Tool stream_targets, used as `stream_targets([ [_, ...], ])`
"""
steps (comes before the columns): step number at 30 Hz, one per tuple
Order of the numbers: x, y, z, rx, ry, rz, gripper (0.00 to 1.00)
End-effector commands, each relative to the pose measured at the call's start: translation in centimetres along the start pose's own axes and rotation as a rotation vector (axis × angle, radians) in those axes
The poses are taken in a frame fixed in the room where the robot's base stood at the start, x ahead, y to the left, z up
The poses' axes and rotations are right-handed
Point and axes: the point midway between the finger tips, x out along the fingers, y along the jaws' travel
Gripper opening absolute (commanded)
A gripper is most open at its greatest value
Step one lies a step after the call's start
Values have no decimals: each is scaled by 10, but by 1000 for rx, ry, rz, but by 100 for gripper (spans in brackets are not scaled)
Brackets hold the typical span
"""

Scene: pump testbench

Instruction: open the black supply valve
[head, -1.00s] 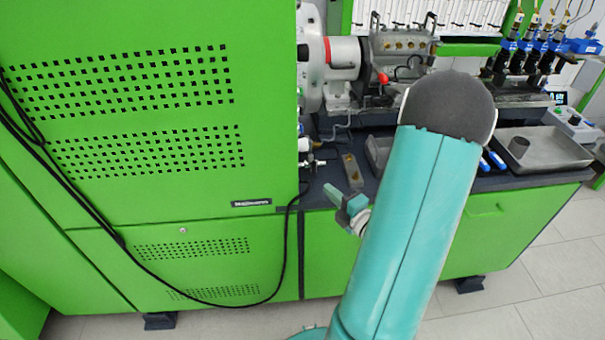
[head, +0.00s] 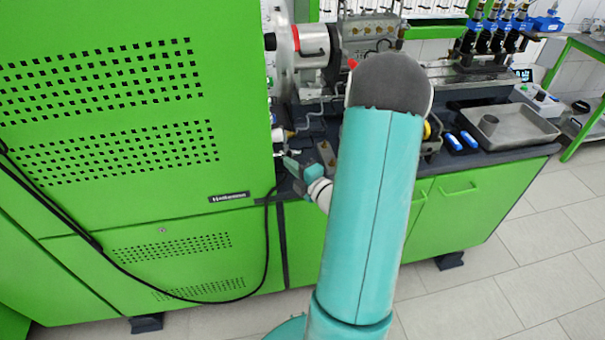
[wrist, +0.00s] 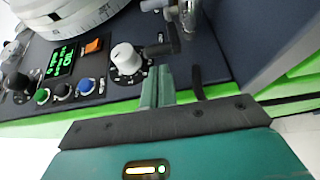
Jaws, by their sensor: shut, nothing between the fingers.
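My gripper (head: 291,163) is at the bench's front edge, right of the green cabinet. In the wrist view its two teal fingers (wrist: 157,76) are together with nothing between them. I cannot tell for certain which of these dark parts is the supply valve's handle. In the head view that fitting is small and partly hidden by my gripper.
A white dial knob (wrist: 126,58) is close left of the fingers. The green cabinet (head: 120,110) walls off the left. A grey tray (head: 510,132) is at the right.

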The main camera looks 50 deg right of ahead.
Motion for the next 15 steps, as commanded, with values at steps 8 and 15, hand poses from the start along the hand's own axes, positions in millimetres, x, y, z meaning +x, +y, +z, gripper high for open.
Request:
stream_targets([
  [8,20,0,0,1,0,-1,0],
  [15,20,0,0,0,-1,-1,0],
])
